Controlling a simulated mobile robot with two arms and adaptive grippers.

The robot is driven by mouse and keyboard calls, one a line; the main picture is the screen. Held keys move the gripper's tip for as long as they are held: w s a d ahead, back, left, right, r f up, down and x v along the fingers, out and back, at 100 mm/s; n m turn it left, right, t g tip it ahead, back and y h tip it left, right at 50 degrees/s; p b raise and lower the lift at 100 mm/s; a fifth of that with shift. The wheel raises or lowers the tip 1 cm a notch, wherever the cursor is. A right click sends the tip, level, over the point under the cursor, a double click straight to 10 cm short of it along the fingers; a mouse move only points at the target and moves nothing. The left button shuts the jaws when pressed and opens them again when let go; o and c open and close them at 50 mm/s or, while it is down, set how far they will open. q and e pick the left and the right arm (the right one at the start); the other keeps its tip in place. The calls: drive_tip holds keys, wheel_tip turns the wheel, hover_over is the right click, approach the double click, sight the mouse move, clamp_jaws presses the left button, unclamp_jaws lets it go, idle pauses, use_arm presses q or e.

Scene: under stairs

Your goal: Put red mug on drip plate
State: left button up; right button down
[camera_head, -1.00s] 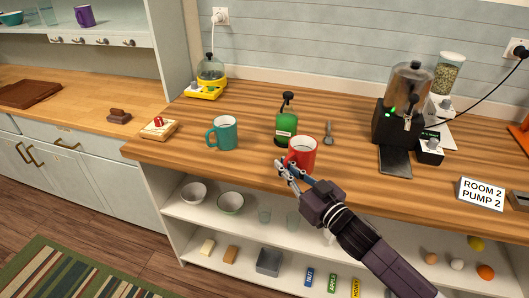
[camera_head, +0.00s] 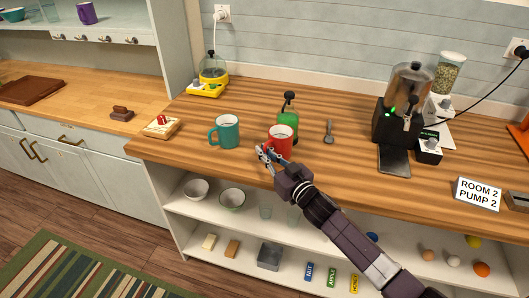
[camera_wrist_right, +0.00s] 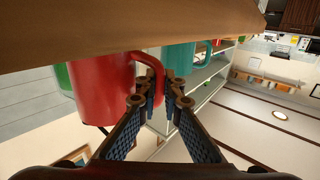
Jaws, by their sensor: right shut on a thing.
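The red mug (camera_head: 280,139) is upright near the middle of the wooden counter, just in front of the green pump bottle. My right gripper (camera_head: 265,155) is at its front left and is shut on its handle. In the right wrist view the red mug (camera_wrist_right: 98,92) fills the left, with its handle between my right gripper's fingertips (camera_wrist_right: 160,100). I cannot tell whether the mug touches the counter. The drip plate (camera_head: 394,162) is the dark, bare plate in front of the drink dispenser, to the right. My left gripper is out of view.
A teal mug (camera_head: 227,132) stands close left of the red mug. The green pump bottle (camera_head: 289,120) is right behind it. A sign (camera_head: 478,194) stands right of the plate. Counter before the plate is clear.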

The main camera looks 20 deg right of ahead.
drive_tip(key=shift+f, duration=0.15)
drive_tip(key=shift+f, duration=0.25)
drive_tip(key=c, duration=2.1)
unclamp_jaws()
drive_tip(key=shift+s, duration=0.1)
